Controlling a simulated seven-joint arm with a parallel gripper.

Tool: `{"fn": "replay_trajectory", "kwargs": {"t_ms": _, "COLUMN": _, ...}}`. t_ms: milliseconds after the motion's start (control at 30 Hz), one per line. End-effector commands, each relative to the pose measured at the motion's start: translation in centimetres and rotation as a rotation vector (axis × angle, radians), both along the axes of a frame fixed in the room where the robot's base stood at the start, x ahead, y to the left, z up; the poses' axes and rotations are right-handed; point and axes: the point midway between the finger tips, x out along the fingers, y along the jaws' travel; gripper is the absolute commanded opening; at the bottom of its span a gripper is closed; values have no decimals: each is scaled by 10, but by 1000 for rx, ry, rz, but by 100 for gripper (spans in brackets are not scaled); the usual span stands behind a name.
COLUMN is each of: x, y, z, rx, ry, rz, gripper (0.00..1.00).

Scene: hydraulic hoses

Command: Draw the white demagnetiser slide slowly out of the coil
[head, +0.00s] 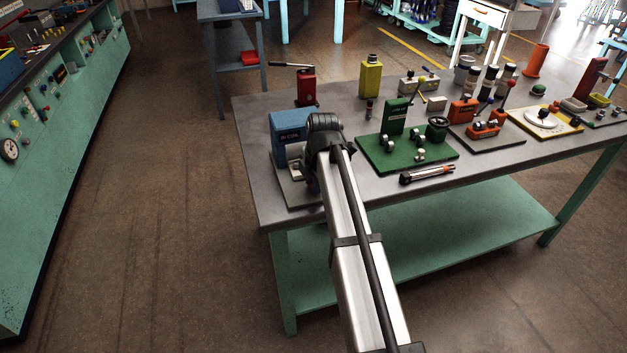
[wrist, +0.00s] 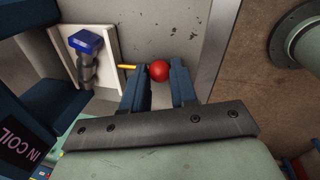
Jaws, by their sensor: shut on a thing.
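The blue coil box (head: 290,137), with a dark label, stands at the left end of the grey bench. Its labelled side (wrist: 22,140) shows at the lower left of the wrist view. The white slide (head: 296,170) shows low beside the box, partly behind my arm. In the wrist view the white slide (wrist: 108,30) carries a dark grey part with a blue top (wrist: 86,42). A short yellow rod runs from the slide's side to a red ball knob (wrist: 159,70). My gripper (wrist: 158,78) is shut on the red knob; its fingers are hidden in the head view.
A grey base plate (head: 297,196) lies under the coil near the bench's left edge. A green plate (head: 385,165) with fittings sits to the right, with a small tool (head: 427,175) in front. A red bottle-like unit (head: 306,88) stands behind.

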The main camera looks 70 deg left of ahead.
Motion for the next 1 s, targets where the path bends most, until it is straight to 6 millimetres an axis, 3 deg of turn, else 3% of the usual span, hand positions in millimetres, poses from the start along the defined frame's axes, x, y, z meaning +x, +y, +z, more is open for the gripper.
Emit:
{"fn": "replay_trajectory", "kwargs": {"t_ms": 933, "x": 1, "y": -24, "z": 0, "rx": -1, "ry": -1, "rz": 0, "gripper": 13}}
{"fn": "replay_trajectory", "kwargs": {"t_ms": 967, "x": 1, "y": -24, "z": 0, "rx": -1, "ry": -1, "rz": 0, "gripper": 28}}
{"fn": "replay_trajectory", "kwargs": {"t_ms": 1000, "x": 1, "y": -23, "z": 0, "rx": -1, "ry": -1, "rz": 0, "gripper": 32}}
